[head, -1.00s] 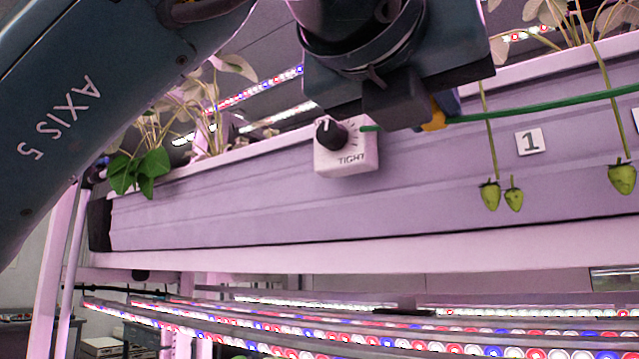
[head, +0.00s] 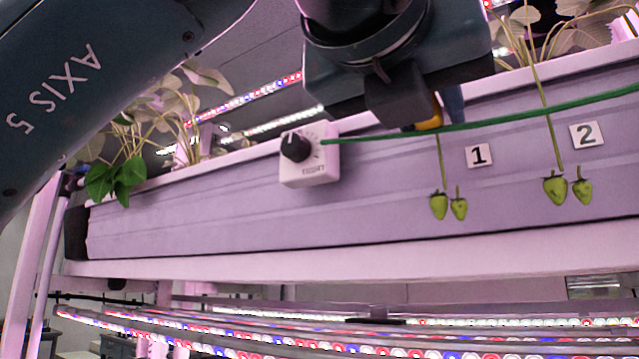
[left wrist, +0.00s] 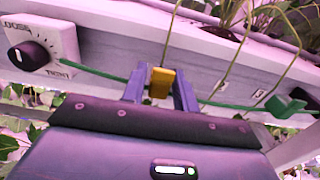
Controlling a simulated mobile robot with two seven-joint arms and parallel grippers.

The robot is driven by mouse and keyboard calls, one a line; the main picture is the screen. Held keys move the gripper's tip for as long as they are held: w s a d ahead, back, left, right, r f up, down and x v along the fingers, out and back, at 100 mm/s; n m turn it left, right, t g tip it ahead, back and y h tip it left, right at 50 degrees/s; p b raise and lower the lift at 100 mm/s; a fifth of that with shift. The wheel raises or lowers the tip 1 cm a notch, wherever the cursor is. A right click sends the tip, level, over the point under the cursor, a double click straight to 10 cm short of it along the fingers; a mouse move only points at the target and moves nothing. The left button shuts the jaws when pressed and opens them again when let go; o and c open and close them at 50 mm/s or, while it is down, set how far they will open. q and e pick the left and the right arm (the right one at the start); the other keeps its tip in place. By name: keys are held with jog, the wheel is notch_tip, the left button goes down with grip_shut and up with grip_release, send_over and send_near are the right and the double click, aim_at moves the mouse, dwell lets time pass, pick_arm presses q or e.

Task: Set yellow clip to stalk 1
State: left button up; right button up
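The yellow clip (head: 428,122) is at the green line (head: 530,118), below my left gripper (head: 425,112). In the left wrist view the clip (left wrist: 161,83) sits between the blue fingers of my left gripper (left wrist: 160,92), which look closed on its sides. Stalk 1 (head: 439,165) hangs just right of the clip beside the label 1 (head: 479,155), with green berries (head: 439,205) at its foot. Its upper part is hidden behind the gripper. In the wrist view a stalk (left wrist: 172,30) runs down behind the clip; contact cannot be told. My right gripper is not in view.
Another stalk (head: 550,130) hangs by the label 2 (head: 588,134). The pale trough (head: 200,228) lies close behind the gripper. Leaves (head: 115,182) hang at left.

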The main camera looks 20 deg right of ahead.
pick_arm(q)
jog(key=b+v, duration=0.3)
jog(key=v, duration=1)
jog(key=shift+b, duration=0.4)
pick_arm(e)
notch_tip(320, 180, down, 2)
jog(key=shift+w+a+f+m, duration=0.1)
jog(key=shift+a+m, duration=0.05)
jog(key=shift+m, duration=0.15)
